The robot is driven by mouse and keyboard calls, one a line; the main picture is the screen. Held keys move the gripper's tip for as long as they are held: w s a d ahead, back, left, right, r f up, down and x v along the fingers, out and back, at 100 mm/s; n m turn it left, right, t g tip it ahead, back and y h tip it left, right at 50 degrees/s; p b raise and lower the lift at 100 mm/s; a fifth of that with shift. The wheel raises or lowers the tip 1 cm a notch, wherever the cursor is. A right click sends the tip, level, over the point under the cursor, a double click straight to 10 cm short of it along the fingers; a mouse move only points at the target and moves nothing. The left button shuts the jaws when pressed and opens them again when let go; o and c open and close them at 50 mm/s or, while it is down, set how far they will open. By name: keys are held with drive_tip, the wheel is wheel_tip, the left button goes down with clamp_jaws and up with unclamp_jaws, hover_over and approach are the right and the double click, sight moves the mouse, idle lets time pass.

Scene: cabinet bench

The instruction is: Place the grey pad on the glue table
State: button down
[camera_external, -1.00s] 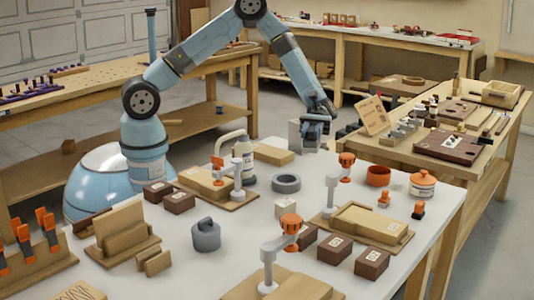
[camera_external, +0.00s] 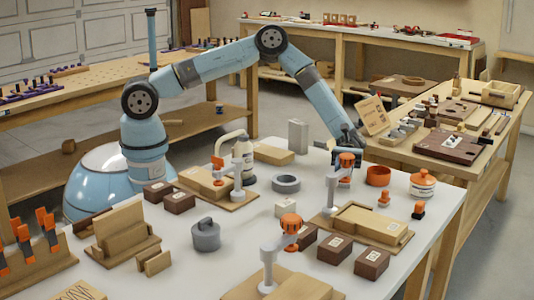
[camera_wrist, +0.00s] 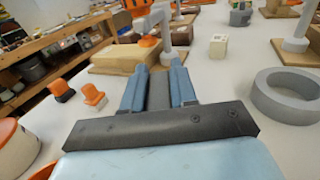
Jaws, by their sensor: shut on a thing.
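My gripper (camera_wrist: 158,72) is shut on a narrow grey piece (camera_wrist: 158,92), which looks like the grey pad, between its two blue fingers in the wrist view. In the external view my gripper (camera_external: 344,178) points down low over the right part of the white-topped table (camera_external: 240,270), partly behind an orange-headed clamp. The pad cannot be made out there. The white table, with a glue bottle (camera_external: 243,155) and clamps, looks like the glue table. I cannot tell whether the pad touches it.
The orange-headed clamp (camera_external: 347,158) stands by a wooden assembly (camera_external: 370,224) close to my gripper. An orange cup (camera_external: 378,175) and orange-lidded jar (camera_external: 422,185) are to the right. A grey ring (camera_external: 286,183) and white cube (camera_external: 285,208) lie left. A grey upright block (camera_external: 298,136) stands behind.

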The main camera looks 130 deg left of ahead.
drive_tip(key=shift+s+f, duration=0.1)
drive_tip(key=shift+f, duration=1.15)
drive_tip(key=c, duration=0.5)
unclamp_jaws()
drive_tip(key=v, duration=1.2)
